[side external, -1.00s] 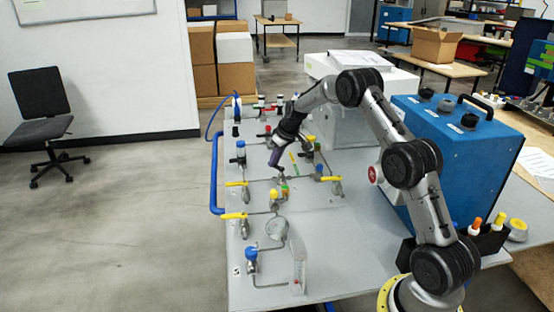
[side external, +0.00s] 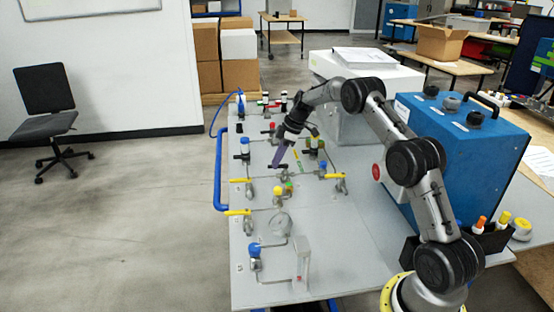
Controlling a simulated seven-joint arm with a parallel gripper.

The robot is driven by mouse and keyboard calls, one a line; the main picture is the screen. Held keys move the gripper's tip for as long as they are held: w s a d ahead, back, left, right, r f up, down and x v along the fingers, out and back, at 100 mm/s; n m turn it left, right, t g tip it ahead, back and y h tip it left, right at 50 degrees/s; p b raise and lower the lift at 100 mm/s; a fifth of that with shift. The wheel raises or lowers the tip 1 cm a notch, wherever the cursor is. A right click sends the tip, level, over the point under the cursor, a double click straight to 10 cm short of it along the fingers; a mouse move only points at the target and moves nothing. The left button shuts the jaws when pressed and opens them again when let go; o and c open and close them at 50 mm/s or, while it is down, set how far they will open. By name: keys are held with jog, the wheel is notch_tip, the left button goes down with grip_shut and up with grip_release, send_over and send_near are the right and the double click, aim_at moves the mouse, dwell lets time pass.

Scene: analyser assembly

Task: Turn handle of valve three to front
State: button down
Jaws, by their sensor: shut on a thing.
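My gripper (side external: 273,167), with purple fingers, reaches down among the valves on the grey panel (side external: 340,240). Its fingers are shut on a small valve handle in the middle of the panel. The fingers cover most of that handle, and a dark bit shows at their tips. The valve numbers are too small to read, so I cannot tell which one is valve three. Two yellow-handled valves sit at the panel's left side, one upper (side external: 240,180) and one lower (side external: 238,212). Another yellow handle (side external: 335,176) is right of my gripper.
A round gauge (side external: 280,223) and a blue-capped valve (side external: 254,250) stand toward the near edge. A blue pipe (side external: 219,175) runs along the left edge. A blue box (side external: 470,150) and a white box (side external: 345,110) stand at the right. The near right of the panel is clear.

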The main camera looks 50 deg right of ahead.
jog(key=shift+s+a+n, duration=0.1)
jog(key=shift+s+n, duration=0.05)
jog(key=shift+n, duration=0.35)
jog(key=c, duration=0.8)
grip_release()
jog(key=v, duration=1.3)
jog(key=shift+d+r, duration=0.25)
jog(key=shift+r, duration=0.15)
